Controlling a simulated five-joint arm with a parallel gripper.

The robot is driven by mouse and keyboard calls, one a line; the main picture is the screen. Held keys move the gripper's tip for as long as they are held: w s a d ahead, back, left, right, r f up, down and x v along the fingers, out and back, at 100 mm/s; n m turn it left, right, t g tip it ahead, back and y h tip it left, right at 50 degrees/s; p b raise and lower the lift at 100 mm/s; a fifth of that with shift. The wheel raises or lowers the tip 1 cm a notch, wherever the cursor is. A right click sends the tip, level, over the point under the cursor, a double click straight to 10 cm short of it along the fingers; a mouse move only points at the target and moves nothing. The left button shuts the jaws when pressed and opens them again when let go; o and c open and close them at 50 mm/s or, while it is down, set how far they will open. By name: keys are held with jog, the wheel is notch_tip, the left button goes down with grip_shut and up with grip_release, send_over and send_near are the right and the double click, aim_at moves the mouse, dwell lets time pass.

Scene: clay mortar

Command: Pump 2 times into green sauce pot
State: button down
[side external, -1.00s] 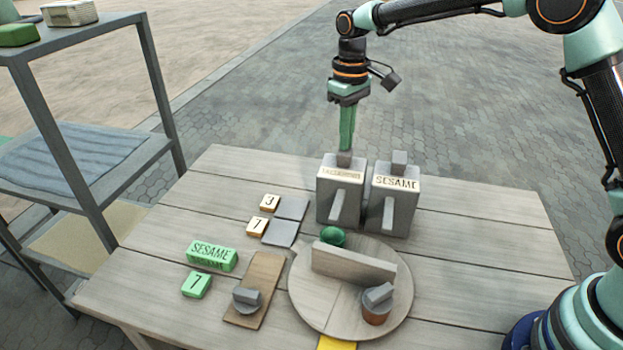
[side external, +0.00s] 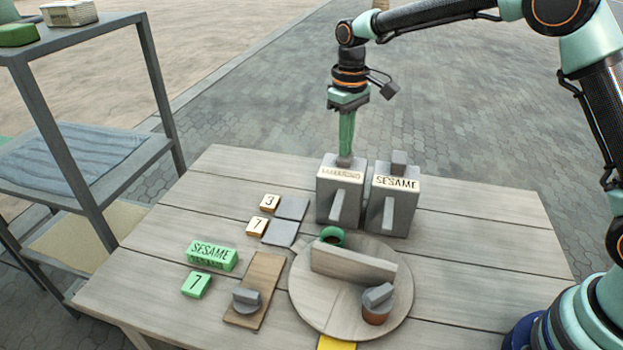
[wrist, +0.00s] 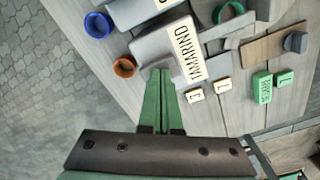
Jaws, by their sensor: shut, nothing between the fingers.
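My gripper (side external: 345,155) points straight down with closed fingers, its tips on the top of the left grey dispenser (side external: 338,190). In the wrist view its green fingers (wrist: 160,80) meet at the dispenser top, beside the label reading TAMARIND. The dispenser's pump head is mostly hidden under the tips. The green sauce pot (side external: 333,231) stands on the round wooden board (side external: 335,318), below the left dispenser's spout and behind the upright divider. Its rim is green and brown shows inside. It also appears as a green ring (wrist: 236,10) in the wrist view.
The SESAME dispenser (side external: 394,205) stands close on the right, its pump raised. A lidded brown pot (side external: 376,312) is in front of the divider (side external: 352,265). Number tiles (side external: 257,227) and green blocks (side external: 212,255) lie left. Blue (wrist: 97,25) and brown (wrist: 124,66) rings lie behind the dispensers.

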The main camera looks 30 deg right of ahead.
dwell(0.4)
jog(key=shift+r, duration=1.5)
jog(key=shift+f, duration=0.25)
jog(key=shift+f, duration=0.45)
jog(key=shift+f, duration=0.75)
dwell(0.6)
jog(key=shift+r, duration=1.45)
